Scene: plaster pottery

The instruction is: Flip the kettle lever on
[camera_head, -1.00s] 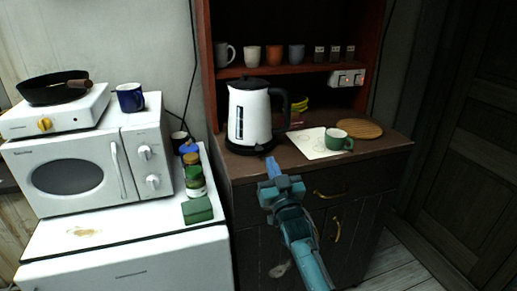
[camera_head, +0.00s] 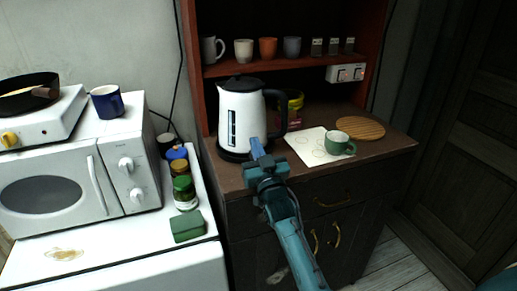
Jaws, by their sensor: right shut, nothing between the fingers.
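The white kettle (camera_head: 241,113) with a black lid and black handle stands upright on its black base on the dark wooden cabinet top. My right gripper (camera_head: 257,147) is shut and empty, with its blue fingertips at the lower right front of the kettle, overlapping it in the picture. I cannot tell whether the tips touch the kettle or its base. The lever is not clearly visible; the fingertips may cover it. My left gripper is not in view.
A green cup (camera_head: 338,144) sits on a paper sheet (camera_head: 308,149) right of the kettle, beside a round wooden board (camera_head: 361,128). Left are jars (camera_head: 184,192), a green box (camera_head: 188,226) and a microwave (camera_head: 62,190).

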